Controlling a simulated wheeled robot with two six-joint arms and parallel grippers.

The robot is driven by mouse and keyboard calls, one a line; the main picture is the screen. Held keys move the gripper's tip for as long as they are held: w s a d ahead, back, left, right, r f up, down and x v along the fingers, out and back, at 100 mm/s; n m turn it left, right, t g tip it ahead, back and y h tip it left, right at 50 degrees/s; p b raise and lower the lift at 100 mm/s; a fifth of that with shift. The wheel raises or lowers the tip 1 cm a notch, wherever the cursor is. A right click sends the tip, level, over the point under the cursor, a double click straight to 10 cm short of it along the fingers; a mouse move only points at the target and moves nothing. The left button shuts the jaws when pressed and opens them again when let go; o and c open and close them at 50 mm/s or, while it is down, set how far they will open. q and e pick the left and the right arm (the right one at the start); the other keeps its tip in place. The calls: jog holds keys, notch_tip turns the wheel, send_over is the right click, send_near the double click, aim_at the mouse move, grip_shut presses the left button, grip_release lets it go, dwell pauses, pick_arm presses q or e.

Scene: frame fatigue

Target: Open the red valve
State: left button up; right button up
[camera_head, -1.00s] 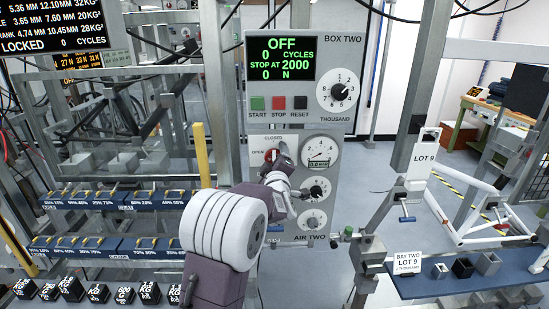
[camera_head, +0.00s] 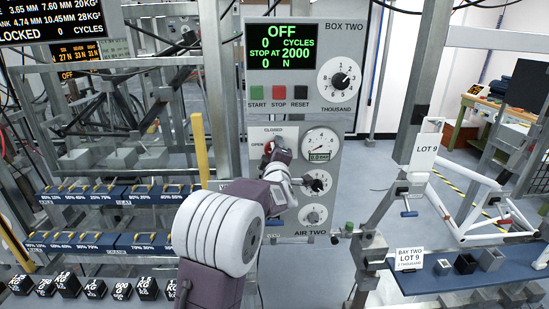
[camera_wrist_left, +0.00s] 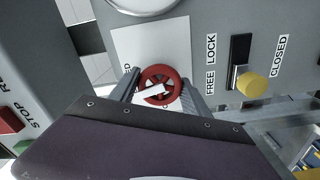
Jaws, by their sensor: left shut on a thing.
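The red valve (camera_wrist_left: 160,71) is a small round handwheel with a white bar across it, in front of a white plate (camera_wrist_left: 145,45) on a grey panel. In the head view only a bit of the red valve (camera_head: 268,147) shows, between the CLOSED and OPEN labels, on the AIR TWO panel. My left gripper (camera_wrist_left: 160,88) is shut on the red valve, one finger on each side of the wheel; in the head view my left gripper (camera_head: 272,150) covers most of it. My right gripper is not in view.
A yellow knob (camera_wrist_left: 250,84) by the FREE LOCK label stands beside the valve. A gauge (camera_head: 320,145) and dials (camera_head: 314,215) are close to the right of my left wrist. BOX TWO (camera_head: 300,75) is above. Weights and a yellow post (camera_head: 200,150) stand left.

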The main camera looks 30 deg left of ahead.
pick_arm(q)
jog(key=n+b, duration=0.5)
jog(key=shift+f+n+b, duration=0.25)
jog(key=shift+n+b, duration=0.7)
jog(key=shift+n, duration=0.25)
jog(key=n+b, duration=0.3)
jog(key=n, duration=0.1)
jog(key=shift+r, duration=0.1)
jog(key=shift+r+n+b, duration=0.15)
jog(key=shift+n+b, duration=0.65)
jog(key=shift+n, duration=1.3)
jog(key=o, duration=1.4)
jog(key=shift+r, duration=0.1)
